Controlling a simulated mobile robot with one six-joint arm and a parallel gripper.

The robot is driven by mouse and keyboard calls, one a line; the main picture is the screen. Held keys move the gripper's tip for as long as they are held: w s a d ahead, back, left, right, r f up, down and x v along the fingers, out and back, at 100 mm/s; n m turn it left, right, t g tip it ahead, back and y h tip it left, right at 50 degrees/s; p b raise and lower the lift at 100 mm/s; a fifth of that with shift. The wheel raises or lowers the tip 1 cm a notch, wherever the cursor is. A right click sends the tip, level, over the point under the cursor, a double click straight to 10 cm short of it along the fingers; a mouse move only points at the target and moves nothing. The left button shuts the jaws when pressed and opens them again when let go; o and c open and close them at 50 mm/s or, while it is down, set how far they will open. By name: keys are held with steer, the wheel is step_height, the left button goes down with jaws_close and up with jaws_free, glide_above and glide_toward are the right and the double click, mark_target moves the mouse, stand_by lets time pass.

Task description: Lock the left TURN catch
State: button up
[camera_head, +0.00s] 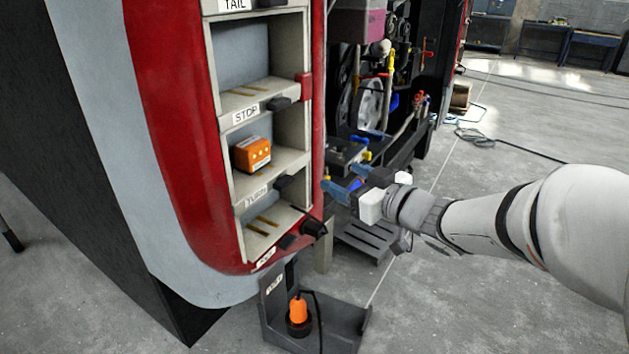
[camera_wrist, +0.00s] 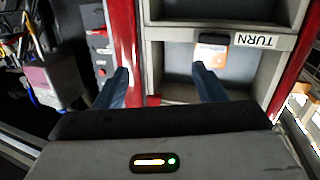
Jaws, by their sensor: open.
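The TURN label (camera_head: 257,197) is on a shelf edge of the lamp column, with a black catch (camera_head: 284,182) right of it. An orange lamp module (camera_head: 252,154) sits in the bay above. In the wrist view the TURN label (camera_wrist: 255,41) appears upside down, with the black catch (camera_wrist: 214,39) beside it and the module (camera_wrist: 210,55) partly hidden behind a finger. I cannot tell whether this is the left catch or how it is turned. My gripper (camera_head: 342,178) is open and empty, right of the column and apart from the catch. Its blue fingers (camera_wrist: 160,72) straddle the column's side post.
A red catch (camera_head: 304,85) juts from the post higher up. A black knob (camera_head: 314,228) sticks out low on the column. A dark bracket with an orange lamp (camera_head: 298,312) stands below. Machinery (camera_head: 370,105) crowds behind my gripper; floor to the right is open.

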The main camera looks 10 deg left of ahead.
mark_target(288, 184)
steer(key=a+n+g+y, duration=0.1)
steer(key=a, duration=0.2)
steer(key=a+f+g+y+b, duration=0.1)
steer(key=a, duration=0.3)
steer(key=a+f+n+g+y+b, duration=0.1)
steer(key=a+g, duration=0.1)
steer(key=a, duration=0.2)
steer(key=shift+s+n+y, duration=0.3)
steer(key=shift+s, duration=0.05)
steer(key=shift+f, duration=0.1)
steer(key=c, duration=1)
